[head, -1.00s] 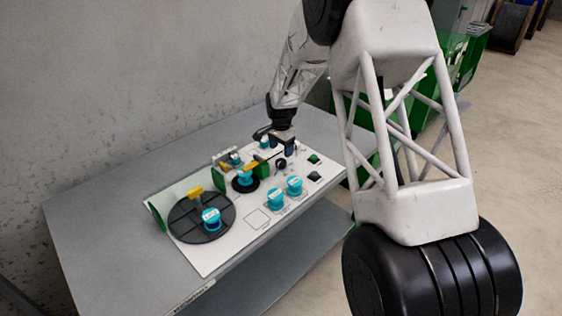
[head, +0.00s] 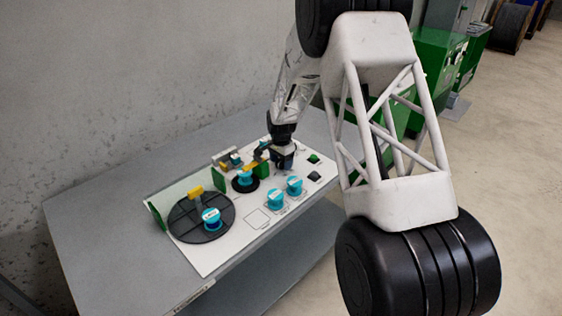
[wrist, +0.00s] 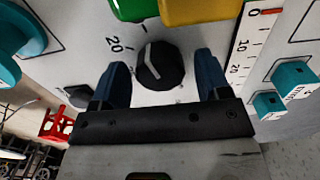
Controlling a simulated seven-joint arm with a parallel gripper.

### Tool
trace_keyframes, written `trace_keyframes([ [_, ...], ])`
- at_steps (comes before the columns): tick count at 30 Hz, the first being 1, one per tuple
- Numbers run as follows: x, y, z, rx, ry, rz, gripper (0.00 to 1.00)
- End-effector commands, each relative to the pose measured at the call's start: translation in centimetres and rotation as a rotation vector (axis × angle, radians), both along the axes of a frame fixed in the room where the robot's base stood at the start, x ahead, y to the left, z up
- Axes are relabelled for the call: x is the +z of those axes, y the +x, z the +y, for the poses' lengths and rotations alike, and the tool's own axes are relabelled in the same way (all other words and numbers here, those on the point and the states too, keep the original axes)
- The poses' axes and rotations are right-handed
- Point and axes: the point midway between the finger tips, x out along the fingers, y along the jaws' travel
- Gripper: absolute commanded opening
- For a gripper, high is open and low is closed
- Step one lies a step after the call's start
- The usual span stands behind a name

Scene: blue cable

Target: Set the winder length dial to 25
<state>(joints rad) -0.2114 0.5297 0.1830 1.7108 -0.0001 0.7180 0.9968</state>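The length dial (wrist: 160,66) is a round black knob with a pale mark on its upper left side in the wrist view. A printed 20 (wrist: 115,44) stands on the white panel to its left; I cannot read the exact setting. My gripper (wrist: 163,84) is open, its blue fingers on either side of the knob with visible gaps, so it does not grip it. In the head view my gripper (head: 283,164) is low over the panel (head: 215,259) and hides the dial.
A black turntable (head: 185,232) and cyan-topped parts (head: 275,198) are on the panel at left and front. Green (head: 314,158) and black (head: 315,176) buttons are to the right. In the wrist view, green (wrist: 133,8) and yellow (wrist: 200,10) parts stand close beyond the dial.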

Motion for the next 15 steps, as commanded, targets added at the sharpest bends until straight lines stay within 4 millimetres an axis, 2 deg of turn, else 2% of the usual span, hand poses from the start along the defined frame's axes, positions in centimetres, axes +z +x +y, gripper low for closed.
trace_keyframes([
  [1, 0.01, 0.00, 0.00, 0.000, 0.000, 0.000, 0.61],
  [6, 0.02, 0.00, 0.00, 0.000, 0.000, 0.000, 0.35],
  [9, 0.02, 0.00, 0.00, 0.000, 0.000, 0.000, 0.23],
  [15, 0.04, 0.00, 0.00, 0.009, 0.000, 0.000, 0.23],
])
